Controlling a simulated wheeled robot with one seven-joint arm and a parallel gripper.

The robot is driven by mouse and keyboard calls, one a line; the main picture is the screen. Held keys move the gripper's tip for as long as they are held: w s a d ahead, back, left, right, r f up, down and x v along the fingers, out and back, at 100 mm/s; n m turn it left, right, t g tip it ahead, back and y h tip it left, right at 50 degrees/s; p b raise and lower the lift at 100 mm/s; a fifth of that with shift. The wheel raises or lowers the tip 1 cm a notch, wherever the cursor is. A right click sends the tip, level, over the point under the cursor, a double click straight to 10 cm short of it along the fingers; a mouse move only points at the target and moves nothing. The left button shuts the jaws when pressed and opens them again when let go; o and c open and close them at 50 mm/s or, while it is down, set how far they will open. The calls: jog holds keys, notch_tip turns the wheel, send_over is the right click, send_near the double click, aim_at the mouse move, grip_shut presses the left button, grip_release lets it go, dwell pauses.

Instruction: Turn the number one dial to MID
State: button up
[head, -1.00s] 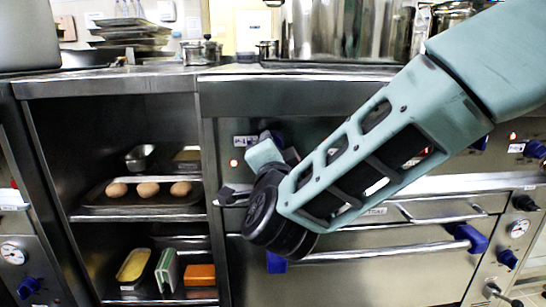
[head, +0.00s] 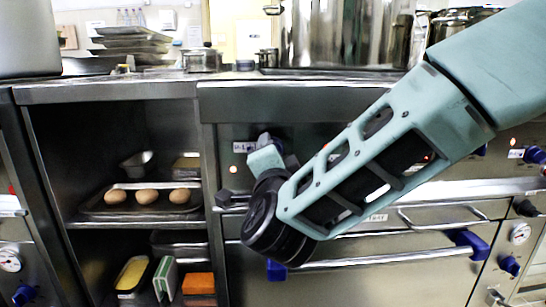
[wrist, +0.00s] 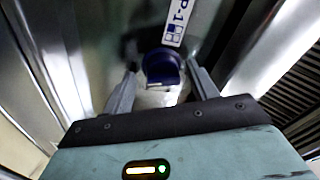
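A blue dial (wrist: 162,66) sits on the steel panel below a white label reading P-1 (wrist: 176,20) in the wrist view. My gripper (wrist: 160,78) is open, with one finger on each side of the dial. A gap shows at the left finger; contact on the right is unclear. In the head view my gripper (head: 245,166) is at the stove front, and only a bit of blue dial (head: 278,143) shows behind it. The dial's position marks cannot be read.
An oven handle (head: 385,257) and oven door lie below my gripper. A large pot (head: 345,35) stands on the stovetop above. Open shelves at the left hold a tray with eggs (head: 146,196). An indicator light (head: 234,170) glows left of the dial.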

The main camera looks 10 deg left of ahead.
jog(key=shift+s, duration=0.1)
jog(key=p+v, duration=0.4)
jog(key=v, duration=1.3)
